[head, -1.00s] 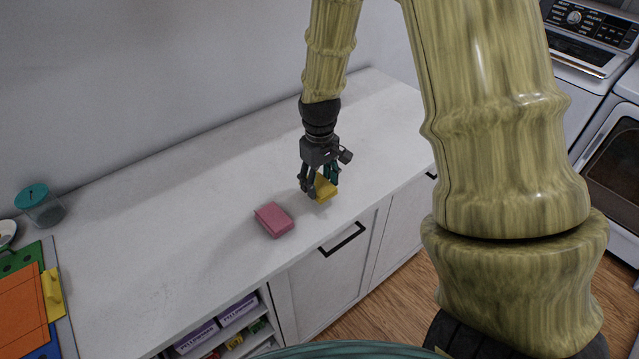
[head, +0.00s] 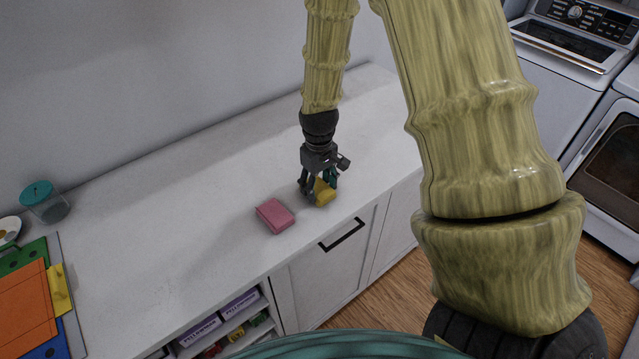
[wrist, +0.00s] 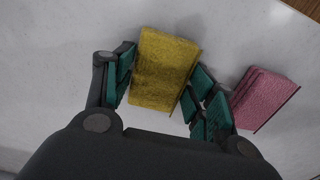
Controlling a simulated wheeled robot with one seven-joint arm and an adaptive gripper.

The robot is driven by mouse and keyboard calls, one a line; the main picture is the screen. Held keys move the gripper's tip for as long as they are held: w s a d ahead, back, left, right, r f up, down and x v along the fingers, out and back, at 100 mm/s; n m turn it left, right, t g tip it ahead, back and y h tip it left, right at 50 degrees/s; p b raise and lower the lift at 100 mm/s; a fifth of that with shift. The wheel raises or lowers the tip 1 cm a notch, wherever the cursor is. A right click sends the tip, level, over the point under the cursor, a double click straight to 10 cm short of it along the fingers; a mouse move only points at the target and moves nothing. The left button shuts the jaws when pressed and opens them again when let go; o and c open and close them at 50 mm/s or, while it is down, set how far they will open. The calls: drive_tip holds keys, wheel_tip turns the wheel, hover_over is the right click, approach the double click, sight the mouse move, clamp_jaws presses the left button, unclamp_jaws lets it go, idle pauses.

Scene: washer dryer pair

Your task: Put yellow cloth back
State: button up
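The yellow cloth (head: 325,192) is a small folded block at the front half of the white counter. My gripper (head: 318,188) points down over it with its fingers on either side. In the wrist view the yellow cloth (wrist: 163,70) sits between the teal finger pads of my gripper (wrist: 158,92), which press on its left and right edges. It looks tilted in the head view; whether it is clear of the counter is hard to tell. A folded pink cloth (head: 275,215) lies just left of it, and shows right of the fingers in the wrist view (wrist: 262,98).
The white counter (head: 170,235) is bare around the cloths. A teal-lidded jar (head: 45,200) and colored boards (head: 30,300) are at the left. Open shelves with boxes (head: 220,318) lie below the front edge. A washer (head: 565,70) and dryer (head: 605,165) stand at the right.

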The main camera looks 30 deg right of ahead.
sight(319, 188)
drive_tip(key=o, duration=0.3)
drive_tip(key=shift+r, duration=0.15)
drive_tip(key=shift+r+b, duration=1.65)
drive_tip(key=shift+r, duration=4.25)
